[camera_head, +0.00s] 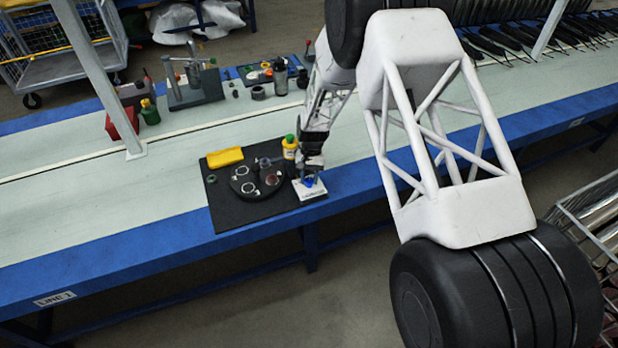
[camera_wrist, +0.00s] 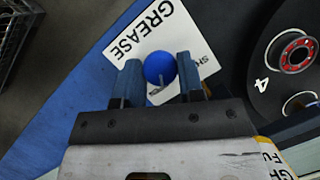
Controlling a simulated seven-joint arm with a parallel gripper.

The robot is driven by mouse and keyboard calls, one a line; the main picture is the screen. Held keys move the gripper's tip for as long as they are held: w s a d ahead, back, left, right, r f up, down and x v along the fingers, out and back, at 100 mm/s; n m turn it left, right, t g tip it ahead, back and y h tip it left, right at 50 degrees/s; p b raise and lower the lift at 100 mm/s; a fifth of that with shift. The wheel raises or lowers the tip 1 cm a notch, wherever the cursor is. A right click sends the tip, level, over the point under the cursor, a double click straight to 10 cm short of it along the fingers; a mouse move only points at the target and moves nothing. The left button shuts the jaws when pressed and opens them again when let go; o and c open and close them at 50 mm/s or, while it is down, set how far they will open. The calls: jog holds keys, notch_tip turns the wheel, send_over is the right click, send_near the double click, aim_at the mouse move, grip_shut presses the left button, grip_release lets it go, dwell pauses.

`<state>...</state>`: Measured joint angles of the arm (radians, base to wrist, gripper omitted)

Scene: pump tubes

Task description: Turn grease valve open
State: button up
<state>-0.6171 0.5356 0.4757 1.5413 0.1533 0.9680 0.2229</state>
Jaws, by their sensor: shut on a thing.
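The grease valve shows as a round blue knob (camera_wrist: 160,68) with a small grey lever, over a white plate (camera_wrist: 185,32) lettered "GREASE". In the wrist view my gripper (camera_wrist: 157,82) has its two blue fingers on either side of the knob, shut on it. In the head view my gripper (camera_head: 310,172) is low over the white plate (camera_head: 311,190) at the right edge of the black mat, and the blue knob (camera_head: 309,182) shows just under it. How far the valve is turned cannot be told.
On the black mat (camera_head: 228,213) stand a round black disc with numbered stations (camera_head: 255,192), a yellow block (camera_head: 225,157) and a yellow bottle with a green cap (camera_head: 290,148). The blue table edge (camera_head: 120,262) lies in front.

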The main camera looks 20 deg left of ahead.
jog(key=shift+m+y, duration=0.6)
jog(key=shift+m, duration=1)
jog(key=shift+d, duration=0.1)
jog(key=o, duration=0.9)
jog(key=shift+r, duration=0.1)
jog(key=v, duration=0.7)
jog(key=shift+w+r, duration=0.3)
